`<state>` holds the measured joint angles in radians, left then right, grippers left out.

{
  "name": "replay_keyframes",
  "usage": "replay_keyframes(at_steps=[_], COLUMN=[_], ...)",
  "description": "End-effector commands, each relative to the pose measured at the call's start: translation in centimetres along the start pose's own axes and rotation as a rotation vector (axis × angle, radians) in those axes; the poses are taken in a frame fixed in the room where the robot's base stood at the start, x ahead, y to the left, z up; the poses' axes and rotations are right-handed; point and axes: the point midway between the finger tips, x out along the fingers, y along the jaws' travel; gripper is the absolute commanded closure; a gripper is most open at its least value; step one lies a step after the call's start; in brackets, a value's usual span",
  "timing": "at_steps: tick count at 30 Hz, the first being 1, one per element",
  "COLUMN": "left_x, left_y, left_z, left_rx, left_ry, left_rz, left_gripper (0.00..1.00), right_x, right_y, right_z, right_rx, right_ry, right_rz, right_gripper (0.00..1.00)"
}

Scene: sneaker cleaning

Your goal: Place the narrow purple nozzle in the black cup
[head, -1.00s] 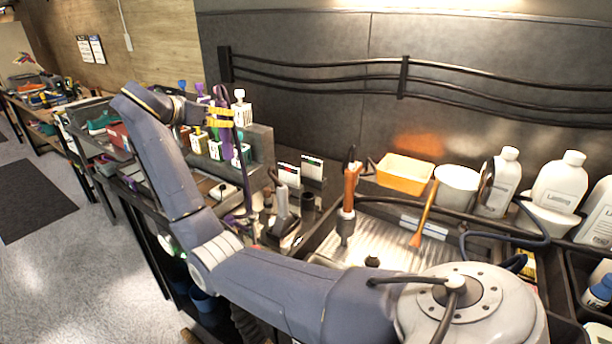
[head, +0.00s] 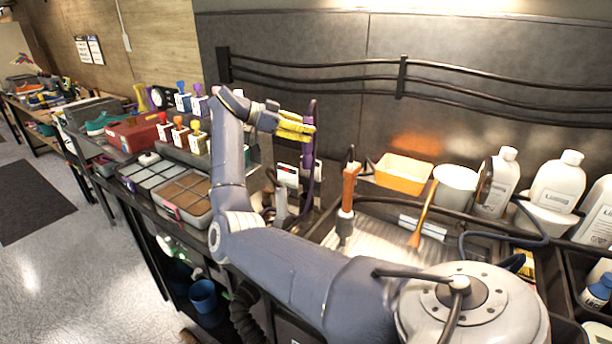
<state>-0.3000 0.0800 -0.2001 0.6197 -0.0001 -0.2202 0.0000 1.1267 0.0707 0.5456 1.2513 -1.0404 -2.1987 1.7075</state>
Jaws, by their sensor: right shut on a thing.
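My right gripper (head: 305,127), with yellow fingers, is shut on the narrow purple nozzle (head: 312,107). The nozzle is held upright in the air above the bench, in front of the dark wall panel. A long purple part (head: 309,165) hangs below the fingers toward the bench top. The black cup is hard to make out among the dark items under the nozzle, left of the metal sink. My left gripper is not in view.
A tool with an orange handle (head: 349,190) stands at the sink's left edge. An orange tray (head: 403,174), a white tub (head: 455,185) and white bottles stand at the back right. Several colored stamp-like bottles and a brown-and-grey compartment tray (head: 182,193) are on the left.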

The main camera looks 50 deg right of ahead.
Motion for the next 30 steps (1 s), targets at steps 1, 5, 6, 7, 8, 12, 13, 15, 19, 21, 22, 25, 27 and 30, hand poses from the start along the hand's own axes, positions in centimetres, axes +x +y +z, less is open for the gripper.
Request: replay_keyframes(at_steps=[1, 5, 6, 7, 8, 12, 13, 15, 19, 21, 22, 25, 27, 30], left_x=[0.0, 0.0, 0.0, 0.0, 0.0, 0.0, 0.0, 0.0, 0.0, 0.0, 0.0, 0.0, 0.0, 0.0], left_y=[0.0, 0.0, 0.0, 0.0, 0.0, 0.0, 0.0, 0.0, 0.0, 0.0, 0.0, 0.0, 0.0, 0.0], left_z=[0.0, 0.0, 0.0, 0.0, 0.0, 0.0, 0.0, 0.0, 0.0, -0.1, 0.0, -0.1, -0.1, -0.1], left_rx=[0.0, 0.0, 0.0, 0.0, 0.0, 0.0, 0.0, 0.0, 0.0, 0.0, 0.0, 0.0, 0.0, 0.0], left_ry=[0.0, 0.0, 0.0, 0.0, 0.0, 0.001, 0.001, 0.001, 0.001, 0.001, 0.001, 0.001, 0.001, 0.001], left_rz=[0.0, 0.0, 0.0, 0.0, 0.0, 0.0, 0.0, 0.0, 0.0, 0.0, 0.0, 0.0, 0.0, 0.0], left_gripper=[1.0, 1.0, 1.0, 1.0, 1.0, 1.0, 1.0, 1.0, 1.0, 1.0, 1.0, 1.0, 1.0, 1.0], right_x=[0.5, 1.6, 1.9, 2.2, 2.4, 3.3, 3.4, 3.7, 4.0, 4.0, 4.1, 4.2, 4.5, 4.9], right_y=[0.1, 0.1, 0.0, 0.0, 0.0, 0.0, 0.0, 0.0, 0.0, 0.0, 0.0, 0.0, 0.0, 0.0], right_z=[1.2, 3.9, 4.7, 5.2, 5.8, 7.9, 8.3, 9.0, 9.7, 9.8, 9.9, 10.3, 10.9, 12.0], right_rx=[-0.004, -0.003, -0.004, -0.003, -0.002, -0.002, -0.002, -0.001, -0.001, -0.001, -0.001, -0.001, -0.002, -0.002], right_ry=[0.003, 0.002, 0.002, 0.002, 0.002, 0.002, 0.001, 0.001, 0.001, 0.001, 0.0, 0.0, 0.0, 0.002], right_rz=[0.002, 0.001, 0.0, 0.0, 0.0, -0.001, -0.001, -0.002, -0.002, -0.002, -0.002, -0.002, -0.002, -0.001], right_gripper=[1.0, 1.0, 1.0, 1.0, 1.0, 1.0, 1.0, 1.0, 1.0, 1.0, 1.0, 1.0, 1.0, 1.0])
